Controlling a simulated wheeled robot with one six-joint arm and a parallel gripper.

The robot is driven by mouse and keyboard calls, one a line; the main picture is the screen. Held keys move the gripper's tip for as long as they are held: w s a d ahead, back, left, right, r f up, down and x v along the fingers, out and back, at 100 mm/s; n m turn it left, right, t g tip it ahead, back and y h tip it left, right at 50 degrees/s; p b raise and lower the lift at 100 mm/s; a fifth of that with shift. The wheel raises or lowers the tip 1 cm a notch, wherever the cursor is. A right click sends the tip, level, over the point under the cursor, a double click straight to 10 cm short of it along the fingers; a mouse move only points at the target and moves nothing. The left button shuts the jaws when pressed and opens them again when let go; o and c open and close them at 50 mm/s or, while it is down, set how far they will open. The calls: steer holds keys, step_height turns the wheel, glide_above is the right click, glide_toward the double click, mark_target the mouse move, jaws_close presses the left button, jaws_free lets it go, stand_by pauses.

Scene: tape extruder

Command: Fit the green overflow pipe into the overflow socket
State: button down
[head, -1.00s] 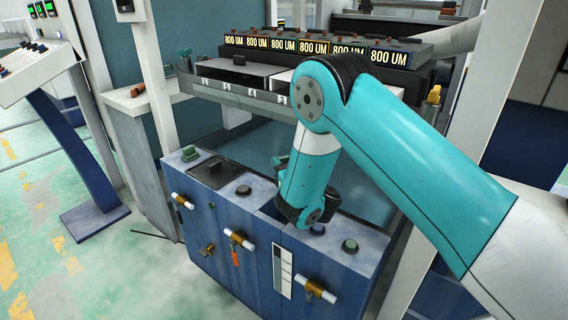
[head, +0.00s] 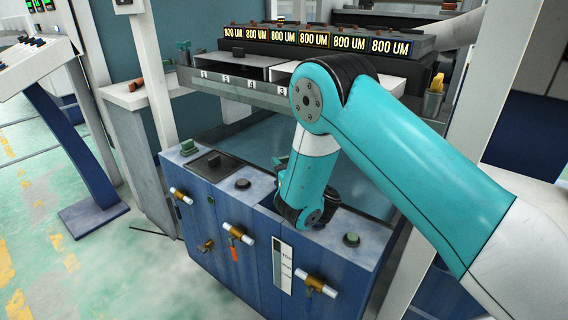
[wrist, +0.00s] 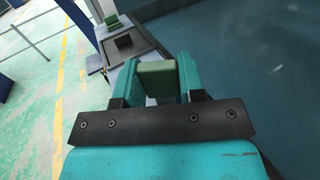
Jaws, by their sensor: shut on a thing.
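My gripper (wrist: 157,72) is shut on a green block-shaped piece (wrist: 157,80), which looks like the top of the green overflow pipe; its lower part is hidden. In the head view my arm hides most of the gripper, and only a teal bit shows at its left. A dark square plate with a raised dark opening (head: 212,166) lies on the blue tank's top, left of my arm. It shows ahead of the gripper in the wrist view (wrist: 124,42), apart from the held piece. I cannot tell if this is the overflow socket.
The blue tank front (head: 225,225) carries several valves with white and brass handles. A green block (head: 188,147) stands beyond the dark plate. A shelf (head: 235,90) with several "800 UM" displays (head: 313,38) overhangs behind. Water or a dark basin lies behind the tank top.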

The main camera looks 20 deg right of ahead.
steer(key=shift+f+b, duration=3.7)
steer(key=shift+f, duration=0.25)
steer(key=shift+r, duration=0.1)
steer(key=shift+r+p, duration=5)
steer(key=shift+p, duration=0.3)
steer(key=shift+h+b, duration=0.3)
steer(key=shift+b, duration=0.05)
